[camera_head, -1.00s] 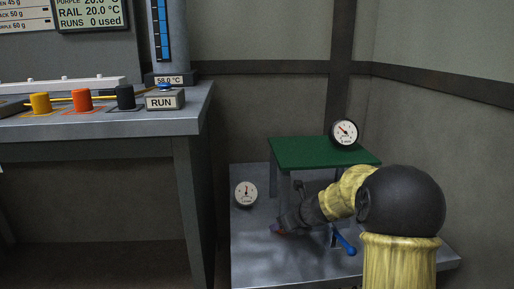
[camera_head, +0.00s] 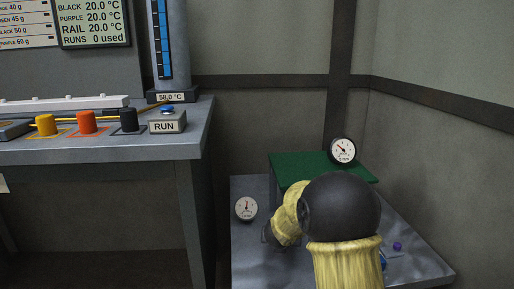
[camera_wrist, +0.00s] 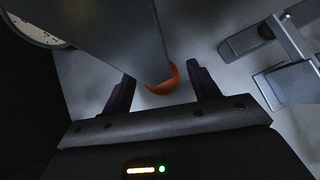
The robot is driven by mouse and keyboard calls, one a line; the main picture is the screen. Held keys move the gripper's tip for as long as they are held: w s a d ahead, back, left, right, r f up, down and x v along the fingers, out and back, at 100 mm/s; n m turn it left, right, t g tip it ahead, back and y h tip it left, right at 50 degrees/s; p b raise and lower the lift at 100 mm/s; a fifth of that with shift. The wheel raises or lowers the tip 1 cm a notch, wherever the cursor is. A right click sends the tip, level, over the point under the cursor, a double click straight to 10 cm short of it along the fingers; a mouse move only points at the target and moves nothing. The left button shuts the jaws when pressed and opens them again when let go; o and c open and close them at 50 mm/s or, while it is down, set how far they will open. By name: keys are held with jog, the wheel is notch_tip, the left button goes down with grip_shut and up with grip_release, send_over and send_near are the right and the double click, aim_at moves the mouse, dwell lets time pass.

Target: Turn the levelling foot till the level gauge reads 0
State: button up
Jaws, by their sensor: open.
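A small green-topped table (camera_head: 290,162) stands on a grey metal platform (camera_head: 240,265). A round dial gauge (camera_head: 343,150) sits at its back right corner, its needle toward the upper left. A second dial (camera_head: 246,208) stands at the platform's left, its needle about straight up. Their small print is unreadable. In the wrist view, an orange round foot (camera_wrist: 173,82) shows at the end of a grey leg (camera_wrist: 125,35), which partly covers it. My gripper (camera_wrist: 160,70) is open, its dark fingers on either side of the foot. Contact cannot be told. My arm hides most of this in the head view.
A workbench (camera_head: 190,140) at left carries coloured knobs and a RUN box (camera_head: 167,122). A purple knob (camera_head: 397,246) and a blue part (camera_head: 383,262) lie right of my arm. Walls close the back and right. Grey brackets (camera_wrist: 285,45) show at right in the wrist view.

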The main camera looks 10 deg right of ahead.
jog(key=shift+a+r+m+g+h+p, duration=0.2)
jog(key=shift+m+h+p, duration=0.55)
jog(key=shift+p, duration=0.65)
jog(key=shift+r+m+g+h+p, duration=0.1)
jog(key=shift+m+g+h+p, duration=0.35)
jog(key=shift+m+p, duration=0.7)
jog(key=m+g+h+p, duration=0.1)
jog(key=p, duration=0.2)
jog(key=m+g+h+p, duration=0.1)
jog(key=m+p, duration=0.1)
jog(key=p, duration=0.2)
jog(key=shift+w+a+m+p, duration=0.1)
jog(key=shift+w+m+p, duration=0.1)
jog(key=shift+m+p, duration=0.1)
jog(key=a+f+p+v, duration=0.1)
jog(key=p+v, duration=0.4)
jog(key=v, duration=1.2)
notch_tip(320, 180, up, 18)
jog(key=w+d+n+t+y+p, duration=0.1)
jog(key=n+t+y+p, duration=0.3)
jog(key=n+p, duration=0.7)
jog(key=d+n, duration=0.1)
jog(key=n, duration=0.4)
jog(key=shift+w+d, duration=0.2)
jog(key=shift+w, duration=0.1)
